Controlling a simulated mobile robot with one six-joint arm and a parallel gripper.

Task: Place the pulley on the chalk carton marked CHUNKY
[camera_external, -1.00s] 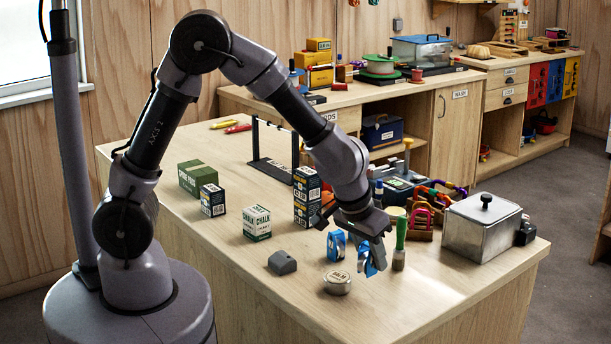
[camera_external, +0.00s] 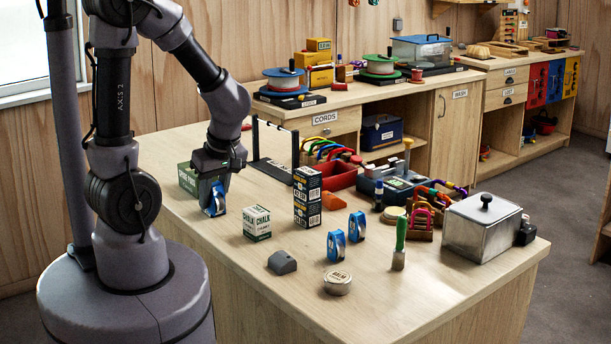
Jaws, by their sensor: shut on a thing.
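My gripper (camera_external: 214,182) is at the left of the bench, pointing down, shut on a blue and silver pulley (camera_external: 216,201). The held pulley overlaps the place of a small dark chalk carton, which is almost wholly hidden; I cannot tell whether they touch. A green carton (camera_external: 187,179) stands just behind and left of my gripper, partly covered. A white and green chalk carton (camera_external: 257,224) stands to the right, and a taller dark blue and yellow carton (camera_external: 307,197) beyond it. I cannot read CHUNKY on any carton. Two more blue pulleys (camera_external: 336,246) (camera_external: 357,227) stand upright further right.
A metal box (camera_external: 481,228) stands at the right, a red tray (camera_external: 335,176) and black frame (camera_external: 273,150) behind. The front left of the bench is clear.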

